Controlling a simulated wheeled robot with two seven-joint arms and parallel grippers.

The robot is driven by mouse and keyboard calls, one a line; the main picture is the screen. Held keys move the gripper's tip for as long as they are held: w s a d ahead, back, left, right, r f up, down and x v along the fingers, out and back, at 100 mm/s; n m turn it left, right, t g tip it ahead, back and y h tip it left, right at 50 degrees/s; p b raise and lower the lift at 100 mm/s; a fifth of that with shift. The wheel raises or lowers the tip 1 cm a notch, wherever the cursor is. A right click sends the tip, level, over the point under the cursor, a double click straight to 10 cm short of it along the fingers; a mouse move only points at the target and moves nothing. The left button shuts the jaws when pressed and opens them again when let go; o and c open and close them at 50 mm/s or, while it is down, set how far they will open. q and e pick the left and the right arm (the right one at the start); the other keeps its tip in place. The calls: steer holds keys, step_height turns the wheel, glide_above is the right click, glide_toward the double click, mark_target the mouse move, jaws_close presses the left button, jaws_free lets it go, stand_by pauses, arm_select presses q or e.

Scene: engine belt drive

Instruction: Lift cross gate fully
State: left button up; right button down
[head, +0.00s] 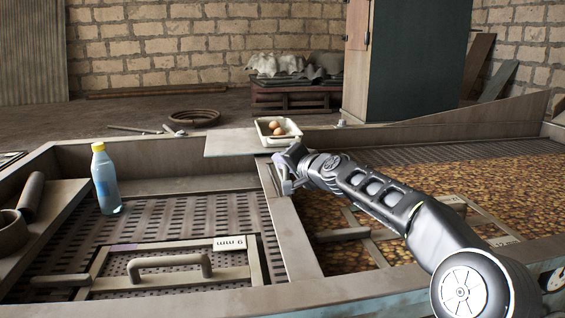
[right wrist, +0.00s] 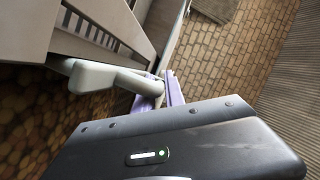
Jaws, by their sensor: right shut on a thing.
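My right gripper (head: 287,170) is at the far end of the wooden divider (head: 292,225) between the two bays in the head view. In the right wrist view its purple fingers (right wrist: 166,91) are closed on the end of a pale grey handle (right wrist: 95,78). The handle joins a pale slotted panel (right wrist: 98,32), which I take to be the cross gate. In the head view my arm and gripper hide the handle, so I cannot tell how high the gate stands. My left gripper is not in view.
A framed gate with a bar handle (head: 170,262) lies on the slotted floor of the left bay. Another handled frame (head: 340,234) lies among the brown pieces at right. A blue bottle (head: 106,180) stands at left. A white tray (head: 265,138) with eggs sits beyond my gripper.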

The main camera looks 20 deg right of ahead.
stand_by(0.5)
step_height(320, 180, up, 6)
steer(key=p, duration=0.4)
steer(key=c, duration=1.7)
jaws_free()
steer(key=shift+s+f, duration=0.1)
steer(key=shift+f, duration=0.05)
steer(key=b+v, duration=0.3)
steer(key=v, duration=0.4)
steer(key=shift+s, duration=0.3)
